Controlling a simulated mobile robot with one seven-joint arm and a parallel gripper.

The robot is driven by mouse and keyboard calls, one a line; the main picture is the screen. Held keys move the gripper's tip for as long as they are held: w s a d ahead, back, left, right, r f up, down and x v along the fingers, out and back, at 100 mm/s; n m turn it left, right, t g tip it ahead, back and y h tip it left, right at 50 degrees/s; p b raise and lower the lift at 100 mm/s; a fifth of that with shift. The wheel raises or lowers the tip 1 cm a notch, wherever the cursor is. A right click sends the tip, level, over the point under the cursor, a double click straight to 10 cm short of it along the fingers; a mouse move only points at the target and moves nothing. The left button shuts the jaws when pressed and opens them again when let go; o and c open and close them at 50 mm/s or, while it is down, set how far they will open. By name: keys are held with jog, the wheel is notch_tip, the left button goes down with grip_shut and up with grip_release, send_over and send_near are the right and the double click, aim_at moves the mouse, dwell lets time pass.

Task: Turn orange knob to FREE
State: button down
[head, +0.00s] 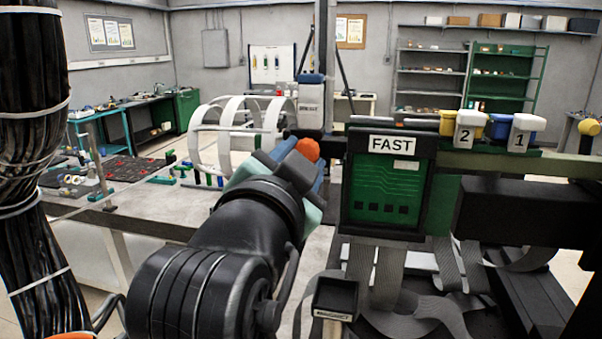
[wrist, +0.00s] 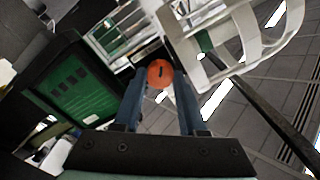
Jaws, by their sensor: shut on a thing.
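The orange knob (head: 307,149) sits beside the left end of a dark box with a green circuit panel. It also shows in the wrist view (wrist: 160,74), round, with a short dark mark on its face. My gripper (wrist: 160,88) has its two blue fingers on either side of the knob and is shut on it. In the head view my gripper (head: 312,168) reaches the knob from the front left, and my wrist hides part of the fingers. The panel box carries a sign reading FAST (head: 391,145). I cannot read any FREE label.
White hoops (head: 232,125) stand left of the knob. The green circuit panel (head: 385,192) is close to its right. Yellow and blue blocks with tags 2 (head: 466,133) and 1 (head: 519,138) sit on a rail at right. Grey straps (head: 450,265) hang below. A workbench (head: 165,205) stands at left.

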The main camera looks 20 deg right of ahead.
jog(key=shift+m+b, duration=0.4)
jog(key=shift+m, duration=0.3)
jog(key=shift+c, duration=2.3)
grip_release()
jog(key=b+v, duration=0.3)
jog(key=v, duration=1)
jog(key=shift+b, duration=0.3)
